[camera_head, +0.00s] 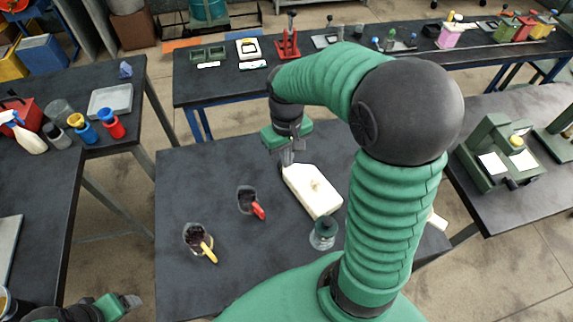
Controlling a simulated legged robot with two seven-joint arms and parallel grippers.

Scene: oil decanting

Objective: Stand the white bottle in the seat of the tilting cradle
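A white, flat-sided block-like thing (305,186) with a small beige knob lies on the dark middle table; it may be the white bottle on its side, but I cannot be sure. My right gripper (287,158) points down at its far left end; I cannot tell whether they touch or whether the fingers are shut. A green stand (491,146) with a white plate and yellow knob is on the right table; it may be the tilting cradle, but its seat is unclear. My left gripper (132,301) is low at the left, away from these things.
A white spray bottle (24,134) is on the left table. My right arm hides part of the middle table.

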